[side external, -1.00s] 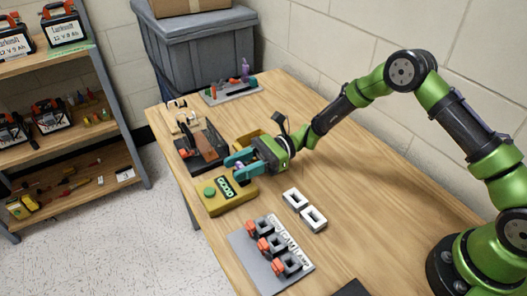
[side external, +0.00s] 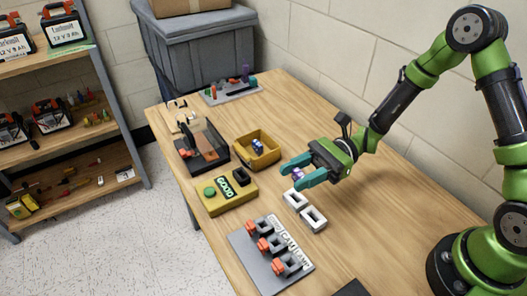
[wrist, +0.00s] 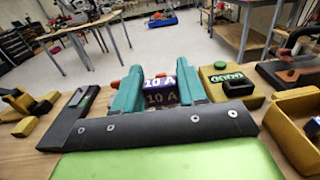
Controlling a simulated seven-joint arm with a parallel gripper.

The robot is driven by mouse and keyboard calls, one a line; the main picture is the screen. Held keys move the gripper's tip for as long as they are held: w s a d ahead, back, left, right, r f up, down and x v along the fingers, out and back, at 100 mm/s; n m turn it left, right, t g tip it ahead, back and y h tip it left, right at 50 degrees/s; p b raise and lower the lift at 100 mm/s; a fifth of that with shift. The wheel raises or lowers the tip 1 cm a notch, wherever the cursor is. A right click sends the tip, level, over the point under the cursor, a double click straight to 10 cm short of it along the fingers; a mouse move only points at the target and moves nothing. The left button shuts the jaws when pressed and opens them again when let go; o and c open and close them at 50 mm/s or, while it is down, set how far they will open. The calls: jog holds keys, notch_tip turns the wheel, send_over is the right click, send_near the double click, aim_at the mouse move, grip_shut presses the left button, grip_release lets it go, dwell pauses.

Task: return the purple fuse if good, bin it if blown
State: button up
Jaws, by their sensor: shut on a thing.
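My gripper (side external: 291,177) has teal fingers and is shut on a purple fuse (side external: 297,174). The yellow tester (side external: 212,205) stands left of my gripper, with a green button, a dark empty-looking socket and a display (side external: 226,187) reading "GOOD". A yellow open bin (side external: 270,160) stands behind the tester, with a dark blue-purple block (side external: 257,146) in it.
A grey board (side external: 262,270) with orange-and-black holders and white labels lies at the front. A dark device (side external: 200,150) with a clear guard stands left of the bin. Another grey rack (side external: 232,97) stands at the back.

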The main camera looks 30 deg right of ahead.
jog(key=shift+s+d+r, duration=0.1)
jog(key=shift+s+d, duration=0.2)
jog(key=shift+n+g, duration=0.3)
jog(key=shift+g, duration=0.2)
jog(key=shift+w+d+f, duration=0.1)
jog(key=shift+w+f, duration=0.25)
jog(key=shift+f, duration=0.5)
jog(key=shift+w+d+f, duration=0.1)
jog(key=shift+w+f, duration=0.3)
jog(key=shift+f, duration=0.5)
jog(key=shift+w+d+f, duration=0.1)
jog(key=shift+w+f, duration=0.25)
jog(key=shift+f, duration=0.5)
jog(key=shift+f, duration=1.35)
jog(key=o, duration=0.8)
jog(key=shift+c, duration=0.2)
jog(key=shift+r, duration=0.1)
jog(key=shift+r, duration=1.45)
